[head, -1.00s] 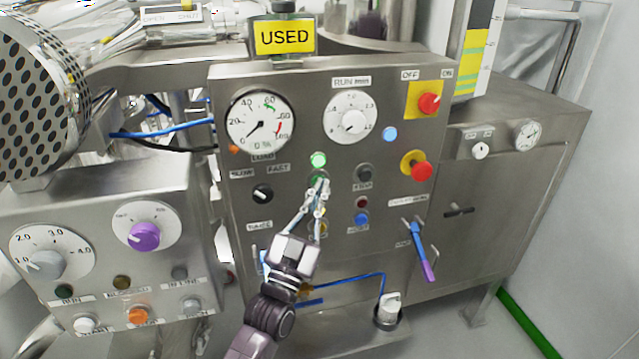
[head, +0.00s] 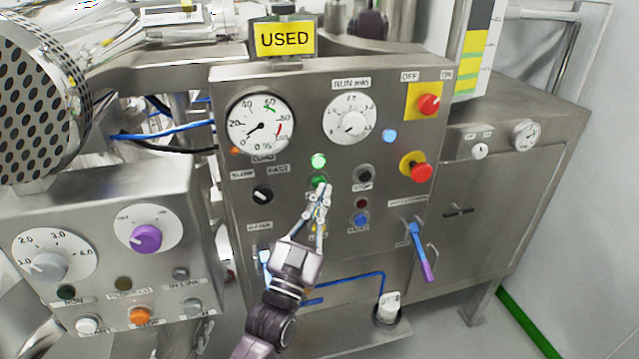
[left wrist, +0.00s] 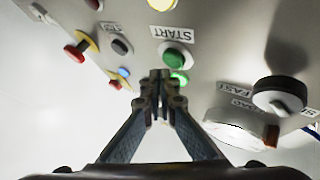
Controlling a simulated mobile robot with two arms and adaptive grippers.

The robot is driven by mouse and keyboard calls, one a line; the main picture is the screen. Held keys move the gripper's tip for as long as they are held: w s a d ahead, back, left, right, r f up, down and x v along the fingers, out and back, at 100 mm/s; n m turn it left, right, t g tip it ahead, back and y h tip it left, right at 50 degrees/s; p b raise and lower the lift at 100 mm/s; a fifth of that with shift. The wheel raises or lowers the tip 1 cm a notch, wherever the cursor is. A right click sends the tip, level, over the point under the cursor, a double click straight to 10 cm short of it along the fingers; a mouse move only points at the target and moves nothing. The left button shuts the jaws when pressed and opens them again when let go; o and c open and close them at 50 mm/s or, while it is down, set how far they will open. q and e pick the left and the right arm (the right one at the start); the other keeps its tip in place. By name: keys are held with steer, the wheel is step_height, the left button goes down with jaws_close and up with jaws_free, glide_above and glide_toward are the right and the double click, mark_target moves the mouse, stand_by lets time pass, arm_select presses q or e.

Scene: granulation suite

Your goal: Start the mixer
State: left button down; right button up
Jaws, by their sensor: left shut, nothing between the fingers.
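The steel mixer control panel (head: 300,110) faces me in the head view. A brightly lit green lamp (head: 318,160) sits above a darker green button (head: 318,181). In the left wrist view, upside down, that green button (left wrist: 176,57) is by a START label (left wrist: 172,32), with the lit lamp (left wrist: 180,78) beside it. My left gripper (head: 324,188) is shut and empty. Its fingertips are just in front of the green button and partly cover it; I cannot tell whether they touch. The fingertips also show in the left wrist view (left wrist: 160,76). My right gripper is not in view.
A black stop button (head: 364,174) is right of the green one. A red emergency knob (head: 420,172), a red OFF/ON switch (head: 429,104) and a blue-purple lever (head: 420,252) stick out at right. A second control box (head: 110,210) stands at left.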

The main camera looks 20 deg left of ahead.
arm_select(q)
steer(key=shift+s, duration=0.1)
steer(key=shift+s+d+p, duration=0.4)
steer(key=shift+s+d, duration=0.3)
steer(key=shift+s, duration=0.3)
steer(key=shift+s+d+p, duration=0.4)
steer(key=shift+s+d, duration=0.3)
steer(key=shift+s, duration=0.3)
